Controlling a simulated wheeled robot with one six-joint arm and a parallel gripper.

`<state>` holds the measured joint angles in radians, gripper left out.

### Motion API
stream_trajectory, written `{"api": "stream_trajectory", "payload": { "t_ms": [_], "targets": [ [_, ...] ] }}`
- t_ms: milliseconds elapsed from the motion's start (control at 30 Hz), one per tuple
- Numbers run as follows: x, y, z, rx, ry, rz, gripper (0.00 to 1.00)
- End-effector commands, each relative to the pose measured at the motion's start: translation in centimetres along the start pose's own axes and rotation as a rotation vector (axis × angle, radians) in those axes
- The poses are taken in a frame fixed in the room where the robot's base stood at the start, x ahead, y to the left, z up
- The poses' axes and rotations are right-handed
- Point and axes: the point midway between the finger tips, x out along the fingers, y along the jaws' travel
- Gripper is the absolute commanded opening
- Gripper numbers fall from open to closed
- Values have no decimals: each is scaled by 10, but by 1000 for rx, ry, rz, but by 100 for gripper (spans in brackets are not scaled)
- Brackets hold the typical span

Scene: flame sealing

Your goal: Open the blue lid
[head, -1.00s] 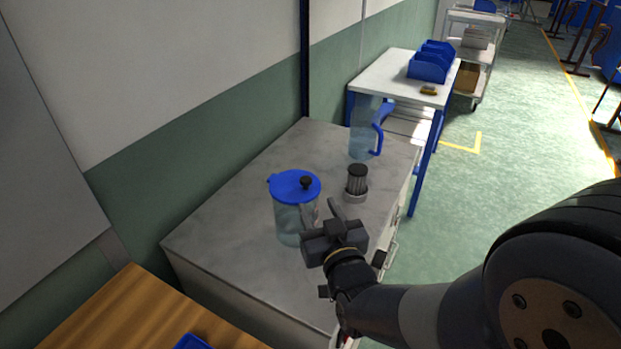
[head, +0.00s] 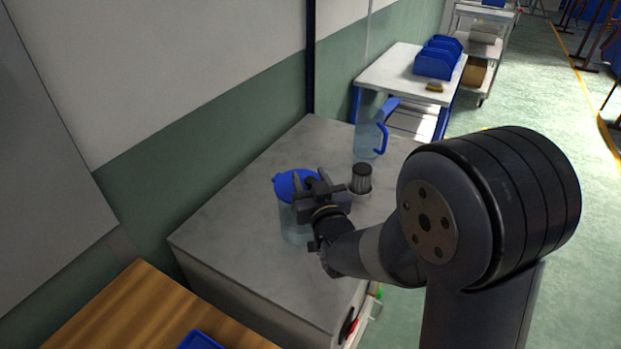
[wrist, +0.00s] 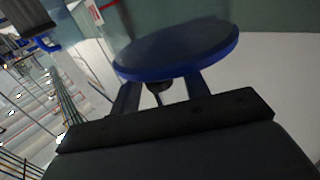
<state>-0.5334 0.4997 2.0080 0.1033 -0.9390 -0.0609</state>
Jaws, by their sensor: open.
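The blue lid (head: 284,185) sits on a clear pitcher (head: 291,226) on the grey cabinet top. My gripper (head: 312,183) is open at the lid's right side and hides part of the lid and its black knob in the head view. In the wrist view the blue lid (wrist: 178,52) is just beyond my two fingers (wrist: 163,92). The dark knob (wrist: 158,85) shows below the lid's edge, between the fingers. I cannot tell whether the fingers touch it.
A dark ribbed cylinder (head: 361,177) stands close right of my gripper. A second clear pitcher with a blue handle (head: 382,137) stands behind it. The cabinet top (head: 225,215) is clear at left. A white table (head: 388,72) with blue bins (head: 437,60) stands beyond.

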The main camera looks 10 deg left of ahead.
Motion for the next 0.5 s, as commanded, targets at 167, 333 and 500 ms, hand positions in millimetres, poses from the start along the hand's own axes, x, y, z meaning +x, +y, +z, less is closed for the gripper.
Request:
{"api": "stream_trajectory", "payload": {
  "t_ms": [167,333,500],
  "targets": [
    [0,0,0,0,0,0,32],
    [0,0,0,0,0,0,18],
    [0,0,0,0,0,0,4]
  ]
}}
